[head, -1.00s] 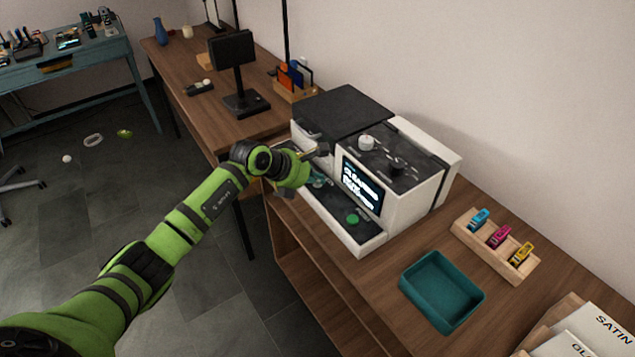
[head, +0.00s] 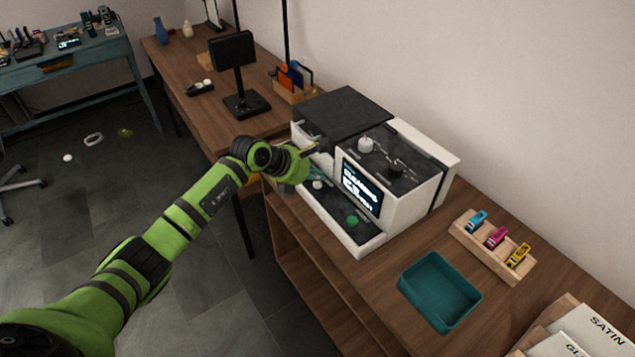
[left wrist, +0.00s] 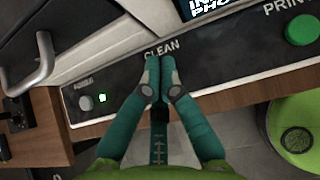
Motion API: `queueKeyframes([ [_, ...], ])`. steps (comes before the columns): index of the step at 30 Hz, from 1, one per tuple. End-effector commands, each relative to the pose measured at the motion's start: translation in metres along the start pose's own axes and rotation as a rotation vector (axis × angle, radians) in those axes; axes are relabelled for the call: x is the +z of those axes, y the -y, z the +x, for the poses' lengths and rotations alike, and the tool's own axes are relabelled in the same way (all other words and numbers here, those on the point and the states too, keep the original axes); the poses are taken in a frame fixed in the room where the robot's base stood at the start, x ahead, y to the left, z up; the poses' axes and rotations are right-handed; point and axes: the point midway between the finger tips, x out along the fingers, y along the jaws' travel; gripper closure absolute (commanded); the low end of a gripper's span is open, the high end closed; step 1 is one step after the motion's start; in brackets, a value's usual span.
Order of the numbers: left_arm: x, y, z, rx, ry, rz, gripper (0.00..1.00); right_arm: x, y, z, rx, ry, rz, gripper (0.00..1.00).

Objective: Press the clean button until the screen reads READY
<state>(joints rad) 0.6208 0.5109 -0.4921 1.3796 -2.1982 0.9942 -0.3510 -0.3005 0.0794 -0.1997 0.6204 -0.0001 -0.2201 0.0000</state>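The white machine (head: 400,208) stands on the wooden bench with a dark front panel. The fingers hide the clean button there. In the head view a pale round button (head: 318,184) shows just below the fingers; whether they touch it, I cannot tell. My right gripper is not in view.
The green print button (left wrist: 302,30) is right of the fingers. A pale button (left wrist: 86,103) with a lit green light and a metal handle (left wrist: 38,66) are to the left. A teal tray (head: 440,291) and a wooden holder (head: 493,246) with coloured cartridges stand right of the machine.

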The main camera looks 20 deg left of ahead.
Motion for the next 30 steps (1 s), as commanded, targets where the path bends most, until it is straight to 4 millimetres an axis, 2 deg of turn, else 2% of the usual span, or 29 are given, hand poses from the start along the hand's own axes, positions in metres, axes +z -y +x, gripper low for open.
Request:
queueKeyframes([
  [13, 0.033, 0.0, -0.032, 0.0, 0.001, 0.001, 1.0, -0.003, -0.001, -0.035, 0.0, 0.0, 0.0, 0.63],
  [30, 0.034, 0.0, -0.033, 0.0, 0.001, 0.0, 1.0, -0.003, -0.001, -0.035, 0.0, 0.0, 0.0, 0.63],
])
